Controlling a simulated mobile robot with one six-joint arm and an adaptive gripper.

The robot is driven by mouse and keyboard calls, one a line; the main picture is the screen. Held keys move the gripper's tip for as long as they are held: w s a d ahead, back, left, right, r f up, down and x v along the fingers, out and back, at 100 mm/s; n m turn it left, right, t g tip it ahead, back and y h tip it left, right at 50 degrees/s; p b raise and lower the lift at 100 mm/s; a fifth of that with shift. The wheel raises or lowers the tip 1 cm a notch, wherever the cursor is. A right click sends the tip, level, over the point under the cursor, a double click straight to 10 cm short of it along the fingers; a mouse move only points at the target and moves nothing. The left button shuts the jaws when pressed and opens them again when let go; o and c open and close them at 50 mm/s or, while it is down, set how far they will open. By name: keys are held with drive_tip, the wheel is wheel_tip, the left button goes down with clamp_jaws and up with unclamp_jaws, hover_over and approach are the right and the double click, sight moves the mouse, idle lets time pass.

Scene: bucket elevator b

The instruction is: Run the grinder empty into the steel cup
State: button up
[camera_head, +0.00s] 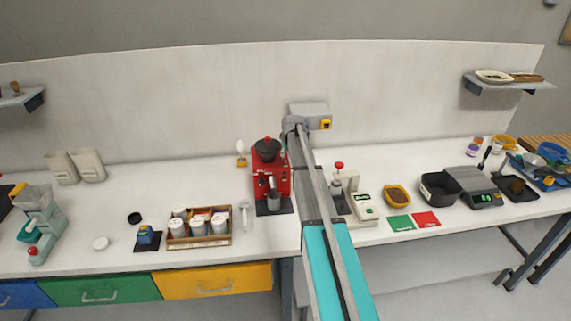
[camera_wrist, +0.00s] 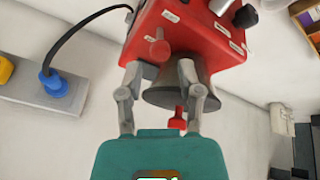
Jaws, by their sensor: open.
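The red grinder (camera_head: 272,180) stands at the back middle of the bench, with a dark hopper (camera_head: 267,150) on top. The steel cup (camera_head: 273,203) sits upright at the grinder's front, below its spout; its inside cannot be made out. In the wrist view the grinder (camera_wrist: 205,35) appears upside down, with its hopper (camera_wrist: 178,88) and a red lid knob (camera_wrist: 177,121). My gripper (camera_wrist: 160,68) is open and empty beside the grinder. A red knob (camera_wrist: 160,50) on the grinder body lies between and beyond the fingertips; contact cannot be told. My arm hides the gripper in the head view.
A wooden rack of canisters (camera_head: 199,238) is to the left. A white press-like device (camera_head: 350,197) stands close right of my arm.

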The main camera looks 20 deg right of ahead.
sight(286, 156)
drive_tip(key=shift+b+x, duration=2.5)
drive_tip(key=shift+x, duration=0.55)
clamp_jaws()
